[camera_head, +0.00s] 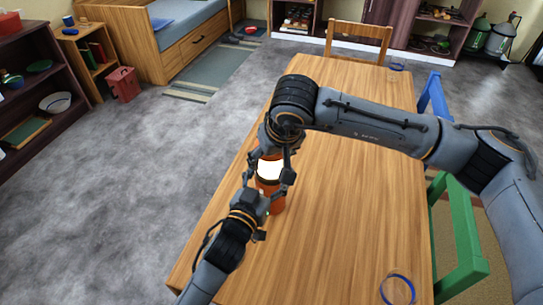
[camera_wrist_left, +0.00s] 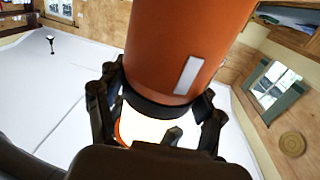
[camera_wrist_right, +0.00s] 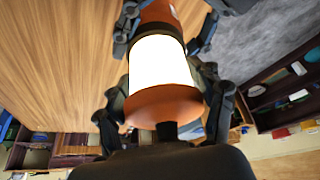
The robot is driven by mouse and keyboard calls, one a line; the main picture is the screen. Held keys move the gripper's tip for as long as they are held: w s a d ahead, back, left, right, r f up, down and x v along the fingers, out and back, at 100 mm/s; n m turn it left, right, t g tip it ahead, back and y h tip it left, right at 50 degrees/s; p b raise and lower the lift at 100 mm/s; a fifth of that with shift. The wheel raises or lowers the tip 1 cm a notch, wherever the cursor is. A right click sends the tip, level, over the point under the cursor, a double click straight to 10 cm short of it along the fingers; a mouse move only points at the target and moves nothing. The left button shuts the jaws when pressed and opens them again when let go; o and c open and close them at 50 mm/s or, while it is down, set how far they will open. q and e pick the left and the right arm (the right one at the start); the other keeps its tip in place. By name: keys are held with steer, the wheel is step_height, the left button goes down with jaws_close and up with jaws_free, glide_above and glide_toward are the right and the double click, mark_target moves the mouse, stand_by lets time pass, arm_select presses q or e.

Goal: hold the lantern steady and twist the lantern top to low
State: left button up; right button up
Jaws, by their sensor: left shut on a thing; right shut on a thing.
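The lantern (camera_head: 271,167) stands upright near the left edge of the wooden table (camera_head: 345,190), with an orange body, a dark band and a glowing white middle. Its orange top (camera_wrist_right: 165,104) shows in the right wrist view, between the fingers of my right gripper (camera_wrist_right: 165,100), which is shut on it from above. My left gripper (camera_wrist_left: 158,115) is shut on the lantern lower down, its fingers on either side; the orange body (camera_wrist_left: 175,45) fills the upper middle of the left wrist view. In the head view my grippers partly hide the lantern. I cannot read any setting mark.
A blue ring (camera_head: 397,289) lies at the table's near right, and another (camera_head: 397,66) at its far end. A green chair (camera_head: 462,240) and a blue chair (camera_head: 435,97) stand along the right side. Most of the tabletop is clear.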

arm_select(q)
steer(key=shift+f, duration=0.15)
arm_select(e)
steer(key=o, duration=1.3)
steer(key=shift+o, duration=0.2)
steer(key=v, duration=1.2)
arm_select(q)
steer(key=o, duration=1.7)
arm_select(e)
steer(key=shift+w, duration=0.1)
arm_select(q)
steer(key=shift+s, duration=0.1)
steer(key=v, duration=1.2)
